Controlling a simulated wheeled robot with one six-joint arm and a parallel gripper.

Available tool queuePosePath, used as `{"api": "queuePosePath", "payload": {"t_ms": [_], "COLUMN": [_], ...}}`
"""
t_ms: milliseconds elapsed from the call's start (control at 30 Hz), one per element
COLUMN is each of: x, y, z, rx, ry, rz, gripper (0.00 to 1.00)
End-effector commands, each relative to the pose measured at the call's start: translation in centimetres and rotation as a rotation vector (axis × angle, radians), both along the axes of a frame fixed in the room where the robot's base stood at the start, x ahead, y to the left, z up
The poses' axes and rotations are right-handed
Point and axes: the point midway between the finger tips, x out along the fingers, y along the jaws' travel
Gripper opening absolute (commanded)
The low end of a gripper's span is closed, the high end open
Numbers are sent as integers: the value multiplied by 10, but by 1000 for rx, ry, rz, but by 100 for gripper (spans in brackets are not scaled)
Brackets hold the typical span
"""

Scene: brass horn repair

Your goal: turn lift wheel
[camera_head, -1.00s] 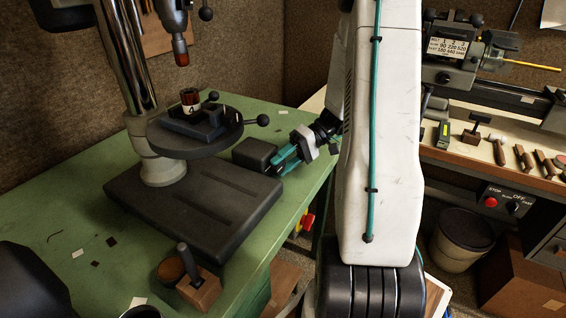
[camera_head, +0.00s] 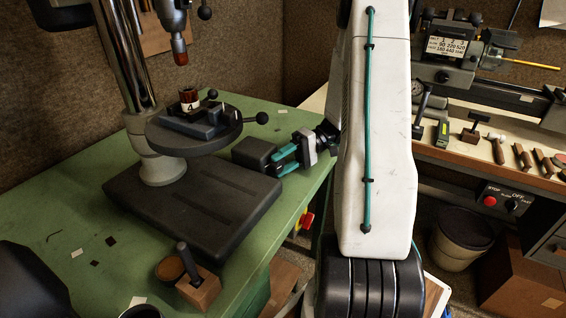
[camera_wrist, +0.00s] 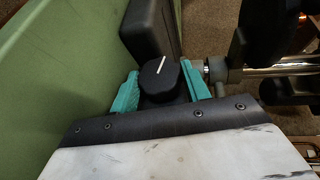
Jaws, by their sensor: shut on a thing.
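The lift wheel (camera_wrist: 160,79) shows in the wrist view as a black knob with a white line on its face. My gripper (camera_wrist: 167,88) is shut on it, one teal finger on each side. In the head view, my gripper (camera_head: 287,155) reaches from the right to a dark box (camera_head: 254,153) at the right of the drill press base; the knob is hidden there. The round press table (camera_head: 180,146) stands above the base (camera_head: 190,205), carrying a vise (camera_head: 200,122) with a dark reddish cylinder marked 4 (camera_head: 189,97).
The drill chuck (camera_head: 180,52) hangs above the table. A wooden block with a handle (camera_head: 199,290) sits on the green bench (camera_head: 60,215). A lathe (camera_head: 490,80) and several hand tools occupy the right bench. My arm blocks the middle of the head view.

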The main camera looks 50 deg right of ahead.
Motion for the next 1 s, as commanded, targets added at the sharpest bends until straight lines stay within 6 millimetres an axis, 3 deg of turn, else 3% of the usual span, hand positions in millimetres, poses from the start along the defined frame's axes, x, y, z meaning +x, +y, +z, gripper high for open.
{"api": "queuePosePath", "payload": {"t_ms": [33, 100, 533, 1000], "x": [0, 0, 0, -1], "y": [-1, -1, 0, 4], "z": [0, 0, 2, 8], "rx": [-2, -2, -71, -576], "ry": [0, 0, -19, -155], "rz": [-2, -2, 0, 1], "gripper": [52, 68, 68, 68]}}
